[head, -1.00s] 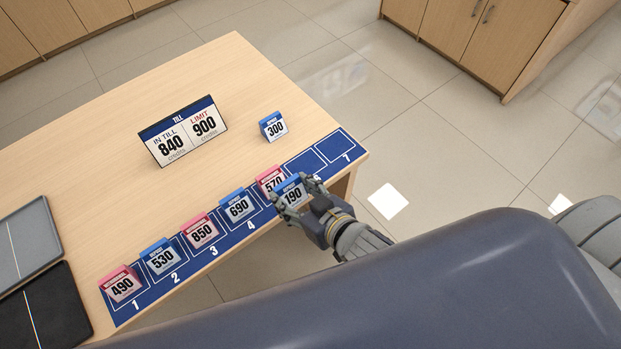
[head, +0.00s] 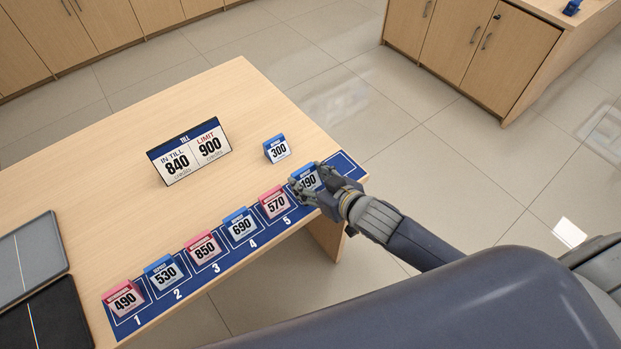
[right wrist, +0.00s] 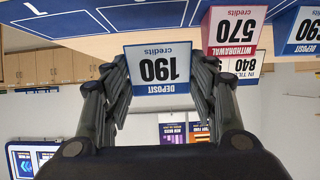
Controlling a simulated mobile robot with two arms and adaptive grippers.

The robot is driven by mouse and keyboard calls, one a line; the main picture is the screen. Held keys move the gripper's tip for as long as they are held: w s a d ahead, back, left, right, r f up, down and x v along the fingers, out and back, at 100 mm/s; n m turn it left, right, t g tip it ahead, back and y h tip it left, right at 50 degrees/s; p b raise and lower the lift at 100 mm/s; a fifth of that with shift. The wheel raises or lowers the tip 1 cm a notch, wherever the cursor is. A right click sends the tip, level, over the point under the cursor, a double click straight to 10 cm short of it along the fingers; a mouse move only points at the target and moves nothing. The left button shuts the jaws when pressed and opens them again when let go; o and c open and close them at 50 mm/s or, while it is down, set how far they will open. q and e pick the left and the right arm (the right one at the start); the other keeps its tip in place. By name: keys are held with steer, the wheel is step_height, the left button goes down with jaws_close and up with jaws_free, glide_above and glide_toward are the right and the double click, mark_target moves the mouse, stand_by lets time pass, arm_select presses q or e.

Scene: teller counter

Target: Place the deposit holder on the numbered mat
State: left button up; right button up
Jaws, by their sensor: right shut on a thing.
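My right gripper (head: 309,182) is shut on the blue-and-white deposit holder marked 190 (right wrist: 160,70), with a finger on each side. The right wrist view shows it upside down. In the head view the holder is over the sixth space of the blue numbered mat (head: 345,164), just right of 570; whether it touches the mat is unclear. Holders 490 (head: 124,299), 530 (head: 164,273), 850 (head: 203,248), 690 (head: 240,226) and 570 (head: 275,203) stand at spaces 1 to 5. Space 7 looks empty. Another deposit holder, 300 (head: 277,149), stands behind the mat. My left gripper is out of view.
A till sign (head: 189,152) reading 840 in till and limit 900 stands behind the mat. A grey tray (head: 30,255) and a black tray (head: 45,318) lie at the left. The desk (head: 235,95) is clear behind the sign.

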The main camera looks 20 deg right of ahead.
mark_target(315, 185)
steer(key=shift+w+d+f, duration=0.1)
steer(key=shift+w+d, duration=0.05)
steer(key=shift+w, duration=0.35)
steer(key=shift+w+d, duration=0.15)
steer(key=shift+w, duration=0.35)
steer(key=shift+f, duration=1.8)
steer(key=o, duration=1.1)
steer(key=shift+f, duration=0.15)
steer(key=shift+c, duration=0.2)
steer(key=shift+r, duration=0.25)
steer(key=shift+s+d, duration=0.1)
steer(key=shift+s, duration=0.25)
steer(key=v, duration=1.1)
